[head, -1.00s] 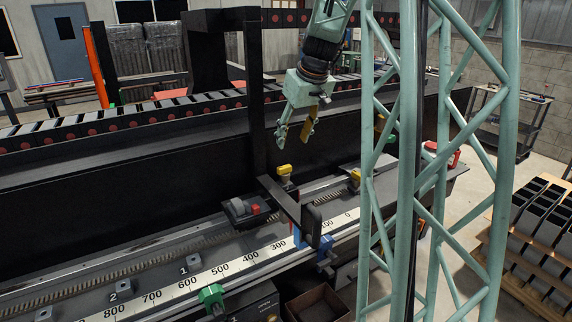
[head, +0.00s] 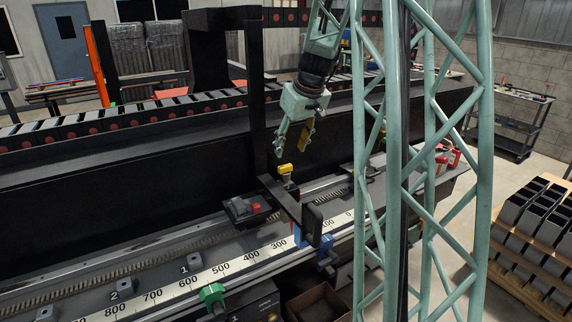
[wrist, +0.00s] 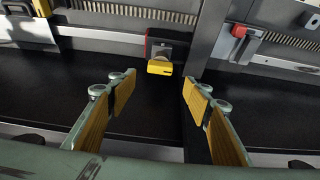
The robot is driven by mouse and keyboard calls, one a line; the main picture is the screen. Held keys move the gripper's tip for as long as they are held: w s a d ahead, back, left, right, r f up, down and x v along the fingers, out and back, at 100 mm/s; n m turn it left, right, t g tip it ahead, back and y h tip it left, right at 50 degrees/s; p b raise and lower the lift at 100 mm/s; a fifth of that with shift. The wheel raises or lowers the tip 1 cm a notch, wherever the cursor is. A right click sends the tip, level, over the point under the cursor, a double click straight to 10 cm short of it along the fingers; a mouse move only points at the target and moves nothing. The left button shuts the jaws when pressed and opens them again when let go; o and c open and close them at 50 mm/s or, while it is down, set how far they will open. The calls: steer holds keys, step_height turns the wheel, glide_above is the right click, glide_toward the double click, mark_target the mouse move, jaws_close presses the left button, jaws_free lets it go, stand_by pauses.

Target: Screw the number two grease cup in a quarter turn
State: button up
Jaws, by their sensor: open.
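A small grey block (head: 124,286) stands on the rail behind a plate marked 2 (head: 114,295), at the lower left of the head view. Another block (head: 194,260) marked 1 is to its right. I cannot make out a grease cup's shape on either. My gripper (head: 292,142) is open and empty, pointing down, far to the right of the number two block and higher. A yellow-topped part (head: 285,169) is just below it. In the wrist view, a yellow part (wrist: 160,68) shows beyond the open fingertips (wrist: 158,82), not between the pads.
A black upright frame (head: 257,100) stands close left of my gripper. A dark carriage with a red button (head: 256,207) sits on the rail below. A numbered scale (head: 220,268) runs along the front. A green knob (head: 212,294) and an open box (head: 318,302) are nearer.

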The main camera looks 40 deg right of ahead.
mark_target(285, 166)
steer(key=shift+x, duration=4.5)
steer(key=c, duration=0.8)
